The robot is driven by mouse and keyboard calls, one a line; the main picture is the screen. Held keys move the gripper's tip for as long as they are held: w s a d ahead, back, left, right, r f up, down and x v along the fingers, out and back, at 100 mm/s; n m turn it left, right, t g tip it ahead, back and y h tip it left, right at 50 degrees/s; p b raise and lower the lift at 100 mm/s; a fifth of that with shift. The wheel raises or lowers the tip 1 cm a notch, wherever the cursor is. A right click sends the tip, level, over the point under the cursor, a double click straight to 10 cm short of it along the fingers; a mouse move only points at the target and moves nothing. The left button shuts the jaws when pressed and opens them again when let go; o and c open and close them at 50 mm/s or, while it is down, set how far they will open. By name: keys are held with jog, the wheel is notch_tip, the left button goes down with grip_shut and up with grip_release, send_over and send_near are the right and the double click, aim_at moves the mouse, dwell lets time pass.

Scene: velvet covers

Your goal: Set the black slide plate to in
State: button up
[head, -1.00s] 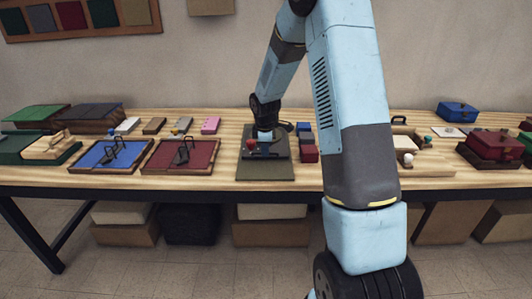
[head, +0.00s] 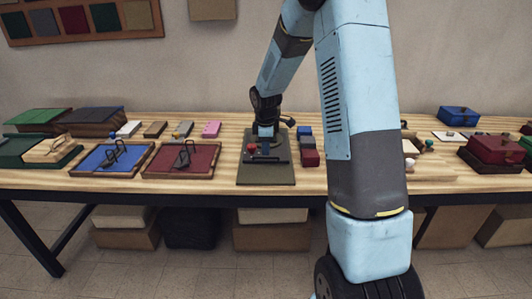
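The black slide plate (head: 277,158) appears as a dark flat piece with a dark front edge. It lies on an olive-grey base board (head: 266,177) at the middle of the table. A red knob (head: 252,147) sits at its left. My gripper (head: 265,143) points down over the plate, just right of the red knob. It is very small in the view and its fingers blend with the dark parts around it. I cannot tell whether it touches or grips anything.
A red tray (head: 200,171) and a blue tray (head: 90,165), each with a black handle, lie to the left. Small blue and red blocks (head: 310,158) stand close right of the board. My arm hides part of the table at right.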

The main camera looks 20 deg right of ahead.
notch_tip(320, 180, up, 10)
jog(key=s, duration=0.1)
jog(key=shift+s+a+f, duration=0.25)
jog(key=shift+s, duration=0.15)
jog(key=s+a+r+m+t, duration=0.1)
jog(key=s+r+m, duration=0.2)
jog(key=s+r, duration=0.35)
jog(key=s+r+m+t, duration=0.1)
jog(key=s+r+m, duration=0.3)
jog(key=s, duration=0.6)
jog(key=s+a+r+m+t, duration=0.1)
jog(key=s+r+m, duration=0.2)
jog(key=s+r, duration=0.35)
jog(key=s+f+m, duration=0.1)
jog(key=s+m, duration=0.3)
jog(key=s, duration=0.8)
jog(key=shift+s+f+t+y, duration=0.2)
jog(key=shift+f+t+y, duration=0.1)
